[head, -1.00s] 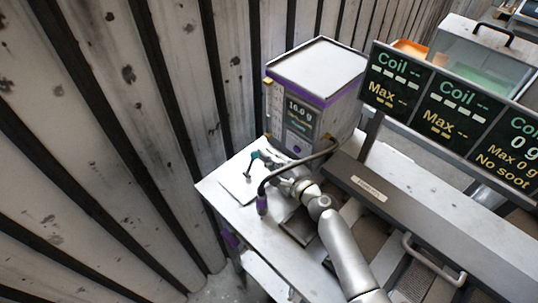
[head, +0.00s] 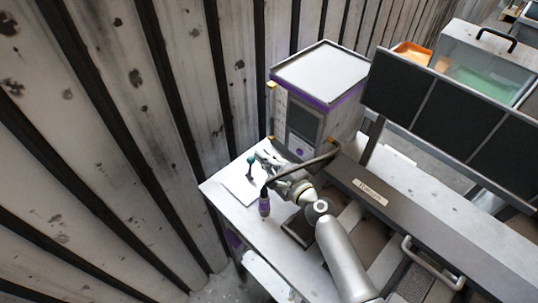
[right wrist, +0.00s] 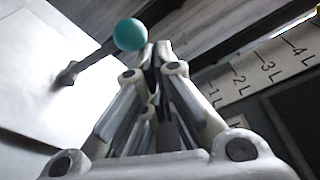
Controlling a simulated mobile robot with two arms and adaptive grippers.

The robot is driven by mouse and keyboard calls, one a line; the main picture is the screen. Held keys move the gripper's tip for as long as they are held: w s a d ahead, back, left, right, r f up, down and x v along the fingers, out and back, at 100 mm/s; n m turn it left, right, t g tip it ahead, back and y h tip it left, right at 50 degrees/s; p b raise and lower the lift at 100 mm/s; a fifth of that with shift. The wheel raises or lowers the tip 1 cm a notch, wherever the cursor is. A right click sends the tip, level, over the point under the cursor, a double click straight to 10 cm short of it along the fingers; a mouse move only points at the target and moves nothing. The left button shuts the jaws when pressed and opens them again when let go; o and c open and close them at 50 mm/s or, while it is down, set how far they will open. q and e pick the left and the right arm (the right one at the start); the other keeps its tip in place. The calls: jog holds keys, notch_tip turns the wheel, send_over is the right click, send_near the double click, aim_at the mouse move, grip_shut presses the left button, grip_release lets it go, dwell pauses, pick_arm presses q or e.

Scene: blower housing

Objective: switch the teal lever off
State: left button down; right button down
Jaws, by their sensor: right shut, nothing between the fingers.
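The teal lever (head: 250,160) has a round teal knob on a thin dark stem and stands on the white bench top in front of the purple-trimmed box. In the right wrist view its teal knob (right wrist: 130,34) is just left of my fingertips, and its stem runs down-left to a small base. My right gripper (head: 266,159) is shut and empty, with its tips just right of the knob. The closed fingers (right wrist: 157,50) also show in the right wrist view. I cannot tell whether they touch the knob. My left gripper is not in view.
The box (head: 318,95) stands behind the lever, its display dark. A dark cable with a purple end (head: 264,207) arches over my right wrist. Dark monitor panels (head: 445,115) stand at right. A ribbed wall (head: 110,130) borders the bench (head: 222,195) on the left.

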jog(key=shift+s+a+r, duration=0.35)
jog(key=shift+s, duration=0.1)
dwell(0.6)
